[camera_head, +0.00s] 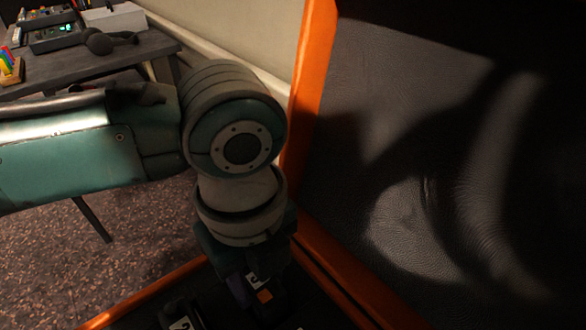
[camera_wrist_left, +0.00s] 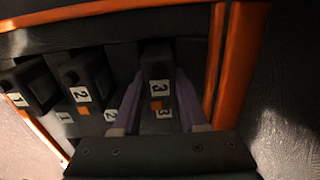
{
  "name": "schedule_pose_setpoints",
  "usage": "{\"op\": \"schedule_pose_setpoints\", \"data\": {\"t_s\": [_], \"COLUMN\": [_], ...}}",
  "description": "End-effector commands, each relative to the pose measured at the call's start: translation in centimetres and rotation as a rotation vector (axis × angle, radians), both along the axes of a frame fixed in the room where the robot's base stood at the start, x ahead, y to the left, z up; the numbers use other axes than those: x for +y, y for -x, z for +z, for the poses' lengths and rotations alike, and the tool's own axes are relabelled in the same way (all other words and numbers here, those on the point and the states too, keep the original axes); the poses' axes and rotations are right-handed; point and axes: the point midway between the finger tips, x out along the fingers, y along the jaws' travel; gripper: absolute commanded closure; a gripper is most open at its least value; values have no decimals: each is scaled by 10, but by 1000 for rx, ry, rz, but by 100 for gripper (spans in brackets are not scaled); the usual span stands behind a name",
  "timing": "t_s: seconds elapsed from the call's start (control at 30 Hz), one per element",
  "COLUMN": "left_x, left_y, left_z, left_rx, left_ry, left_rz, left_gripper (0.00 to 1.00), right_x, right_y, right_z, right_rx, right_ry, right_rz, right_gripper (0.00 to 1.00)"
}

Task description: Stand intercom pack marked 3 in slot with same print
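The intercom pack marked 3 (camera_wrist_left: 158,72) is dark, with a white 3 label and an orange square. In the left wrist view it stands between the two purple fingers of my left gripper (camera_wrist_left: 159,95), which appear shut on its sides. A white printed 3 (camera_wrist_left: 164,113) lies just below it, at its slot; whether the pack is fully seated is hidden. In the head view my left gripper (camera_head: 246,268) points down into the orange-edged case, with the pack's label and orange square (camera_head: 265,296) showing below it. My right gripper is not in view.
Packs marked 2 (camera_wrist_left: 84,75) and 1 (camera_wrist_left: 30,85) stand to the left, beside prints 2 and 1. The orange case edge (camera_wrist_left: 215,55) is close on the right. The dark padded lid (camera_head: 430,160) rises at right. A desk (camera_head: 90,65) with equipment stands back left.

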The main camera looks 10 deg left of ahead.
Motion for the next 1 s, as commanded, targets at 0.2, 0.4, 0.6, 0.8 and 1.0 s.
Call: {"op": "schedule_pose_setpoints", "data": {"t_s": [0.2, 0.4, 0.6, 0.8, 1.0], "left_x": [0, 0, 0, 0, 0], "left_y": [0, 0, 0, -1, 0], "left_z": [0, 0, 4, 39, 79], "left_rx": [0, 0, 1, -3, -2], "left_ry": [0, 0, -1, 1, 0], "left_rz": [0, 0, 0, 0, -1], "left_gripper": [33, 23, 23, 23, 23], "right_x": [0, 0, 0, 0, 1], "right_y": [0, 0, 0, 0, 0], "right_z": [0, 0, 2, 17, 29], "right_rx": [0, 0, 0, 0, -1], "right_ry": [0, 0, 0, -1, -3], "right_rz": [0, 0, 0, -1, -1], "right_gripper": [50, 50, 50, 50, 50]}}
